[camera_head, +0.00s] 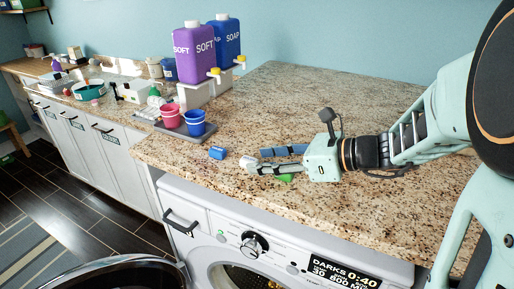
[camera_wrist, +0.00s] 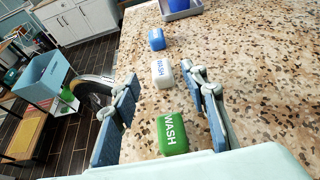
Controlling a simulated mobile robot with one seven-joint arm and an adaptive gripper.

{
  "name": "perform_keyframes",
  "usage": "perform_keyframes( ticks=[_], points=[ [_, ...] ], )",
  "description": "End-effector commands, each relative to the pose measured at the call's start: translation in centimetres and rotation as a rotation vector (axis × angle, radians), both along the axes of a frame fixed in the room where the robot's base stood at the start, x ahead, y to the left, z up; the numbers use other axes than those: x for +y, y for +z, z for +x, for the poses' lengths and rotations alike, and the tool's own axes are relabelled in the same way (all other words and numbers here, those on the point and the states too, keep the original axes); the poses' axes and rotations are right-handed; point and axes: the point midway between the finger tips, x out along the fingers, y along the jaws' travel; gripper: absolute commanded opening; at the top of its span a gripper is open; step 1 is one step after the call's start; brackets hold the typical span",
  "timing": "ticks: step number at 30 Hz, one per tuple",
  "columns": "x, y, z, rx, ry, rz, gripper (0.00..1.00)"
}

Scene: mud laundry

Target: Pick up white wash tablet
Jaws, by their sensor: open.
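The white wash tablet (camera_wrist: 162,76) lies on the speckled stone counter in the wrist view, its lettering facing up. My gripper (camera_wrist: 161,82) is open, with one finger on each side of the tablet near the fingertips; I cannot tell whether either finger touches it. In the head view my gripper (camera_head: 256,161) is low over the counter, and the white tablet (camera_head: 247,162) shows at its tips, partly hidden. A green wash tablet (camera_wrist: 172,133) lies closer to the palm, between the fingers. A blue tablet (camera_wrist: 156,39) lies beyond the white one.
Pink (camera_head: 171,117) and blue (camera_head: 195,123) cups stand on a tray at the counter's left. Purple (camera_head: 194,54) and blue (camera_head: 226,40) dispensers stand behind them. The washer (camera_head: 210,222) is below the front edge. The counter's back is clear.

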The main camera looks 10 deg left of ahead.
Motion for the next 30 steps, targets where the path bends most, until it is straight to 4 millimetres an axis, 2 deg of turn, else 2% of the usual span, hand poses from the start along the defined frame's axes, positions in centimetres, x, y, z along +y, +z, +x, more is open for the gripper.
perform_keyframes(
  ticks=[3,6,14,24,30],
  points=[
    [1.5,-0.7,0.6,0.001,0.004,-0.001,0.41],
    [2.2,-1.0,0.9,-0.001,0.001,0.0,0.41],
    [2.3,-1.0,0.9,-0.001,0.0,0.0,0.4],
    [2.3,-1.0,0.9,-0.001,0.0,0.0,0.02],
    [2.3,-1.0,0.9,-0.001,0.0,0.001,0.01]
  ],
)
